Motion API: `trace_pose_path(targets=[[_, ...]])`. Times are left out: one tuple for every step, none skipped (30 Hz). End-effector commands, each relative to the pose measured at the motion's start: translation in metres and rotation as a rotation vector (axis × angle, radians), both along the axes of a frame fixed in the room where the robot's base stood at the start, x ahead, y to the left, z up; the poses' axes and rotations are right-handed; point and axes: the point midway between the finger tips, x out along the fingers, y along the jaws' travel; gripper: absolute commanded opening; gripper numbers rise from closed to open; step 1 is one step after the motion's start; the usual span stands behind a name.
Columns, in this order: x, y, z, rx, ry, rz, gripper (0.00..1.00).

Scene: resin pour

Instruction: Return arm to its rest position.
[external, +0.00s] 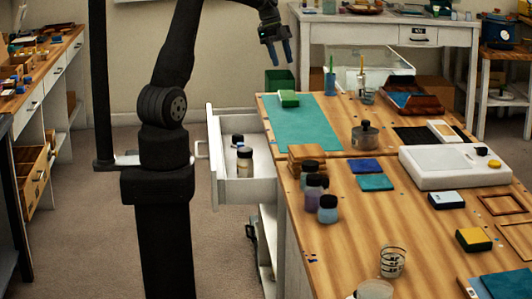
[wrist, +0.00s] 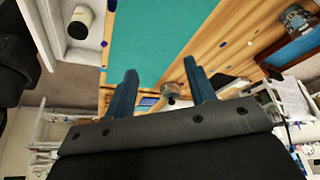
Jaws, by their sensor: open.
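My gripper (external: 281,60) hangs raised at the top middle of the external view, above and behind the far left end of the wooden workbench (external: 340,213). Its two blue fingers are spread with nothing between them. In the wrist view the gripper (wrist: 160,70) also shows its fingers apart and empty. The teal mat (external: 300,122) lies on the bench below, and it fills the upper middle of the wrist view (wrist: 165,35).
An open white drawer (external: 222,188) juts from the bench's left side with small jars inside. Several jars (external: 327,208) stand near the left edge. A green block (external: 289,98) lies on the mat. A white scale (external: 460,166) sits at right. The air around my gripper looks clear.

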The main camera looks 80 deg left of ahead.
Motion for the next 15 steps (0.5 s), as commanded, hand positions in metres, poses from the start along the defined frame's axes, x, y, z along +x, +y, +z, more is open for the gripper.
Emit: trace_pose_path(targets=[[0.009,-0.007,0.000,0.000,0.000,-0.012,0.50],[0.014,-0.011,0.000,0.001,-0.001,-0.016,0.50],[0.020,-0.016,0.000,0.000,-0.001,-0.020,0.50],[0.024,-0.020,-0.001,0.001,-0.001,-0.026,0.50],[0.029,-0.024,-0.001,0.000,0.000,-0.030,0.50],[0.035,-0.029,-0.001,0.000,-0.001,-0.035,0.50],[0.039,-0.033,-0.001,0.000,-0.001,-0.041,0.50],[0.043,-0.037,-0.001,0.000,0.000,-0.044,0.50],[0.049,-0.043,-0.001,-0.001,0.001,-0.050,0.50],[0.053,-0.047,-0.001,0.000,0.000,-0.054,0.50],[0.057,-0.051,-0.001,0.000,0.000,-0.059,0.50],[0.062,-0.057,-0.001,0.000,0.000,-0.064,0.50],[0.066,-0.060,-0.001,0.000,0.000,-0.067,0.50],[0.069,-0.063,-0.001,0.000,0.000,-0.069,0.50],[0.073,-0.068,-0.002,0.000,0.000,-0.074,0.50]])
